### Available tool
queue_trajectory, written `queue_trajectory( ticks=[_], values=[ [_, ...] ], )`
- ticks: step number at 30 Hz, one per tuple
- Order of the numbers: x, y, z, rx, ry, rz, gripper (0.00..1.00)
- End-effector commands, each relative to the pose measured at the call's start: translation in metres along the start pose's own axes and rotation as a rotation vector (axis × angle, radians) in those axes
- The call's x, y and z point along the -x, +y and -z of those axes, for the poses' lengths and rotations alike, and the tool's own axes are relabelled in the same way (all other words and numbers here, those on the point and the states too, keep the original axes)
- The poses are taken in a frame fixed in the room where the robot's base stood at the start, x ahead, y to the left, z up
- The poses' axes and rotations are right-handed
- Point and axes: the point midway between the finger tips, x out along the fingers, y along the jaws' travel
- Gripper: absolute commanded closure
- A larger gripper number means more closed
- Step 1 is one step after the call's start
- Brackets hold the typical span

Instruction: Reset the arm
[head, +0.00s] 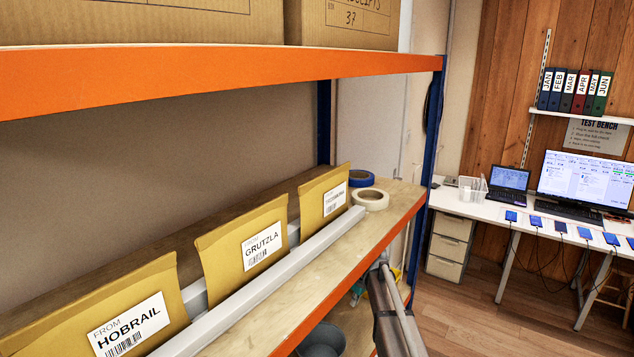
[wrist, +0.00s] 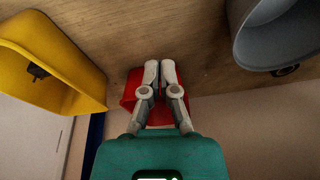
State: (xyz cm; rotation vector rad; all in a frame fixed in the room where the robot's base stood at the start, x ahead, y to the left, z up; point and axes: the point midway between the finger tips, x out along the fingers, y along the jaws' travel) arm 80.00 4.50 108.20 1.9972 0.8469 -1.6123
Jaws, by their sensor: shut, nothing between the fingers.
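My gripper (wrist: 160,72) shows in the wrist view with its two pale grey fingers side by side, shut and empty. Its teal body (wrist: 155,155) fills the bottom middle of that view. A red container (wrist: 132,90) shows behind the fingers; I cannot tell how far off it is. In the head view a grey link of my arm (head: 390,315) rises beside the front edge of the orange-edged shelf. The gripper's fingertips cannot be made out there.
Yellow envelopes labelled HOBRAIL (head: 165,278), GRUTZLA (head: 215,245) and one more (head: 310,205) stand along the shelf (head: 385,225). Tape rolls (head: 371,199) lie beyond. A white desk (head: 470,208) is at right. The wrist view has a yellow bin (wrist: 70,95) and grey bucket (wrist: 275,40).

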Motion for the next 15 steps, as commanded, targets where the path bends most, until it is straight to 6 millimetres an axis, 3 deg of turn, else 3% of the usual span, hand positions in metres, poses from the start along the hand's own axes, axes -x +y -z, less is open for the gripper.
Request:
queue_trajectory(
  ticks=[1, 9, 15],
  values=[
    [-0.003, -0.018, -0.026, -0.05, -0.016, -0.003, 1.0],
    [-0.006, -0.09, -0.136, -0.41, -0.12, -0.05, 1.0],
    [-0.005, -0.131, -0.2, -0.637, -0.177, -0.098, 1.0]
  ],
)
